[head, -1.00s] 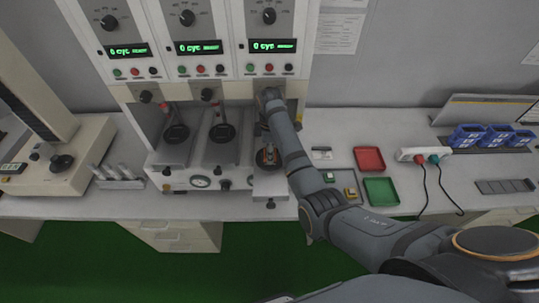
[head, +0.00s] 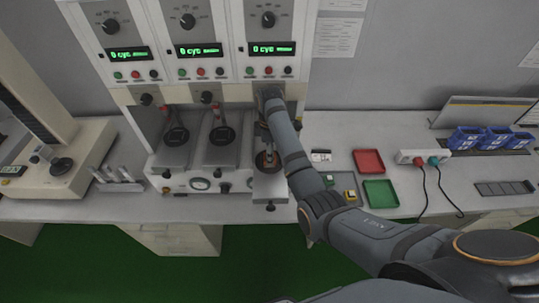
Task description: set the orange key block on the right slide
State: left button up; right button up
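The right slide (head: 270,187) is the pale block at the right end of the three-station machine. A small dark and orange shape (head: 267,160) shows on its upper part, partly hidden by my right arm. It may be the orange key block, but it is too small to tell it from the fittings around it. My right arm comes in from the lower right, and its wrist hangs over the right station. The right gripper's fingers are hidden or too small to read, so I cannot tell whether they hold anything. My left gripper is not in view.
Left and middle stations (head: 222,135) hold dark round parts. A grey tray with a green block (head: 328,180) and a yellow block (head: 349,194) lies right of my arm. Beyond are a red tray (head: 368,161), a green tray (head: 380,193), a power strip (head: 425,157) and blue bins (head: 497,136).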

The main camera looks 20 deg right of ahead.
notch_tip(320, 180, up, 4)
jog(key=shift+w+r+b, duration=0.1)
jog(key=shift+r+b, duration=0.05)
jog(key=shift+b, duration=0.4)
notch_tip(320, 180, up, 7)
jog(key=p, duration=0.6)
jog(key=shift+f, duration=0.2)
jog(key=shift+f, duration=0.15)
